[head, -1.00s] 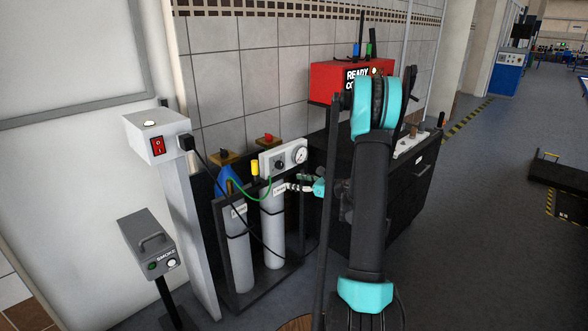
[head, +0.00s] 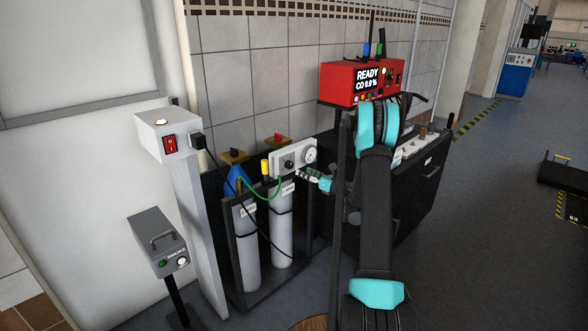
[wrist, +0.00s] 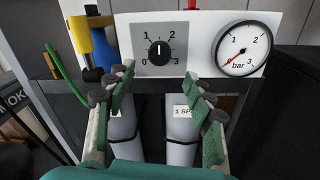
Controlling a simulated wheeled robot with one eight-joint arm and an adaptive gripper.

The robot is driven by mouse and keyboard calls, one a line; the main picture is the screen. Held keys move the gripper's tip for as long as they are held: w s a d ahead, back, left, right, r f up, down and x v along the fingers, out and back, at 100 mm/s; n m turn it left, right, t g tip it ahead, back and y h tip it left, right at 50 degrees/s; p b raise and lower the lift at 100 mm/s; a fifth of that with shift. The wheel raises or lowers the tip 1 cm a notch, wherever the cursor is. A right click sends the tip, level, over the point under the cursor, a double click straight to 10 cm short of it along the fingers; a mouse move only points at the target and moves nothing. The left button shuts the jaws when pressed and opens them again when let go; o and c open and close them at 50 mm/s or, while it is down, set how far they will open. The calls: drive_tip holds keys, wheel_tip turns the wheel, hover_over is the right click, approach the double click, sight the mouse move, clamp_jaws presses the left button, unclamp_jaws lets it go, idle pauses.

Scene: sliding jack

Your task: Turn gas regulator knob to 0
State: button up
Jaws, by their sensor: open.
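The gas regulator knob (wrist: 159,48) is a black round knob on a grey plate with a scale from 0 to 3. In the wrist view its white mark points straight up, between 1 and 2. The knob also shows small in the head view (head: 288,164). Beside it, the round pressure gauge (wrist: 243,49) has a red needle pointing to the lower left, near the low end of its scale. My gripper (wrist: 155,82) is open and empty, its green-padded fingers spread below and in front of the knob. In the head view my gripper (head: 306,173) is just right of the knob, under the gauge.
Two grey gas cylinders (head: 279,235) stand in a dark rack below the panel. A green hose (head: 262,197) and black cable hang at the left. A red analyser (head: 352,84) reading READY stands behind my arm. Open floor lies to the right.

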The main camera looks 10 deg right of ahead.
sight(291, 166)
drive_tip(key=x, duration=0.7)
drive_tip(key=shift+w+a, duration=0.25)
drive_tip(key=shift+w, duration=0.05)
drive_tip(key=c, duration=1.2)
